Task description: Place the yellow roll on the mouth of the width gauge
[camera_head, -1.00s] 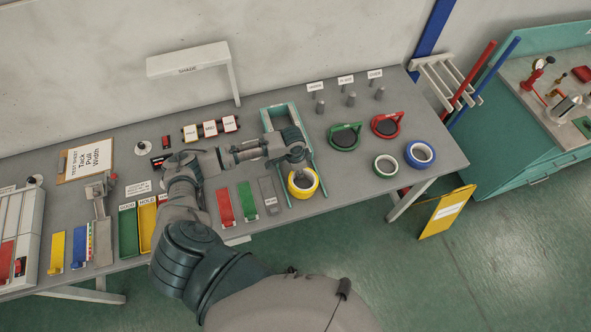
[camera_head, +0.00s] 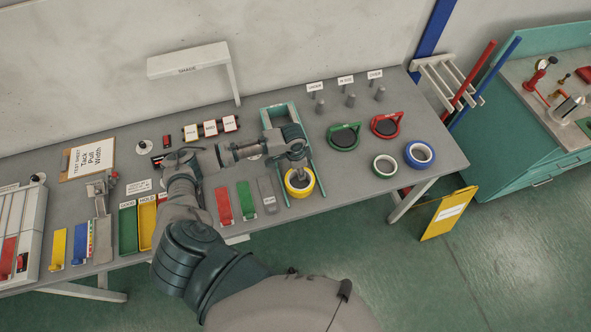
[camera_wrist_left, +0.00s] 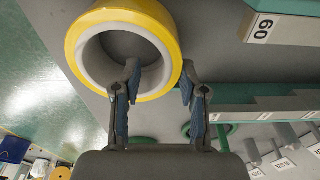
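The yellow roll (camera_head: 299,183), yellow outside with a white core, is at the near end of the width gauge (camera_head: 312,165), a teal frame with two long rails. My left gripper (camera_head: 298,176) is over the roll, pointing down. In the left wrist view the gripper (camera_wrist_left: 160,78) is open. One fingertip reaches into the hole of the roll (camera_wrist_left: 85,28), the other is outside its rim, with the roll's wall between them. A gauge rail (camera_wrist_left: 265,108) lies beside the outer finger. Whether the roll touches the rails is unclear. My right gripper is not in view.
A green-rimmed roll (camera_head: 385,166) and a blue roll (camera_head: 419,155) lie to the right. Green (camera_head: 343,136) and red (camera_head: 386,125) ring-shaped items lie behind them. Red (camera_head: 223,205) and green (camera_head: 246,200) strips lie left of the gauge. The table's front edge is close.

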